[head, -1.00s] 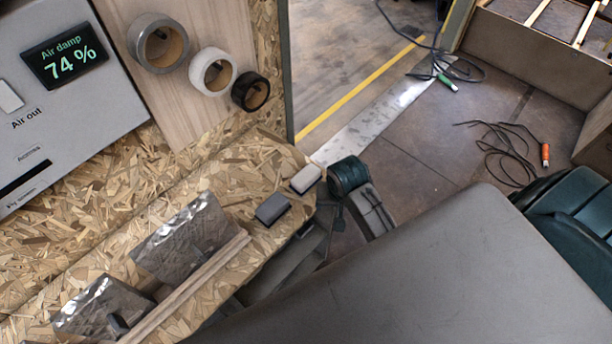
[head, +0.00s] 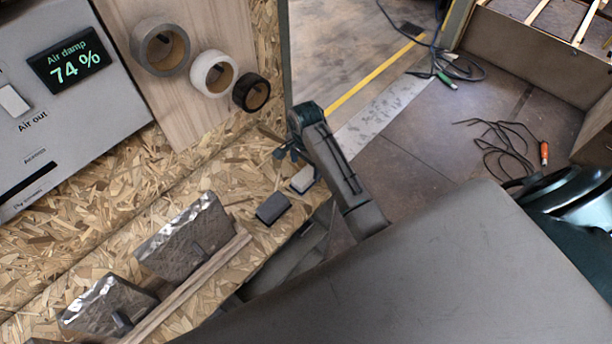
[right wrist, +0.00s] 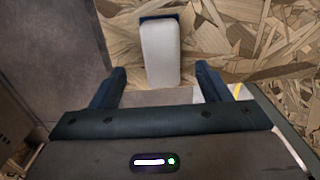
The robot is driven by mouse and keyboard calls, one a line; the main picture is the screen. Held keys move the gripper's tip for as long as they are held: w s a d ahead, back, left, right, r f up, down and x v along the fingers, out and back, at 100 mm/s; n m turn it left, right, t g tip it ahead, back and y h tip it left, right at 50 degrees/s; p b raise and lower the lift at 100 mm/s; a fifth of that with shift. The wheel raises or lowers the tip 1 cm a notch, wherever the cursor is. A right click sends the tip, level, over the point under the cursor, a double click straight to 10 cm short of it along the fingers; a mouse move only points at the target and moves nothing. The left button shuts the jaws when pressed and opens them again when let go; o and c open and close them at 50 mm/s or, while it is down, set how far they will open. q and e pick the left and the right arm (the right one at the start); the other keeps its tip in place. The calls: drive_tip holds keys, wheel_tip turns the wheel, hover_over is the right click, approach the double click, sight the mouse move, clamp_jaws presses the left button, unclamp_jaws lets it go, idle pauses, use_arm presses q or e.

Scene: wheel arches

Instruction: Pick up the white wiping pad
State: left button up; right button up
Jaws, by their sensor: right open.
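The white wiping pad (head: 304,179) lies on the chipboard shelf, near its right edge, just beside a dark grey pad (head: 272,208). My right gripper (head: 289,153) is above the shelf, close to the white pad and just beyond it in the head view. In the right wrist view the open fingers (right wrist: 158,85) point towards the white pad (right wrist: 160,52), which lies ahead and roughly centred between them. The pad has a dark blue far end. Nothing is held. My left gripper is not in view.
Two foil-wrapped blocks (head: 184,240) stand on the shelf behind a wooden strip (head: 190,287). Tape rolls (head: 213,73) hang on the wall board beside a grey panel reading 74 %. Cables (head: 508,150) lie on the floor at right.

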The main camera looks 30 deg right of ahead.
sight(306, 174)
drive_tip(key=shift+f+p, duration=0.4)
drive_tip(key=shift+f, duration=0.1)
wheel_tip(306, 174, down, 4)
drive_tip(key=shift+w+d+f+p, duration=0.1)
drive_tip(key=shift+w+d+p, duration=0.05)
drive_tip(key=shift+p, duration=0.75)
drive_tip(key=shift+f, duration=0.15)
drive_tip(key=c, duration=1.1)
wheel_tip(306, 174, up, 9)
drive_tip(key=b, duration=0.3)
drive_tip(key=shift+r, duration=0.55)
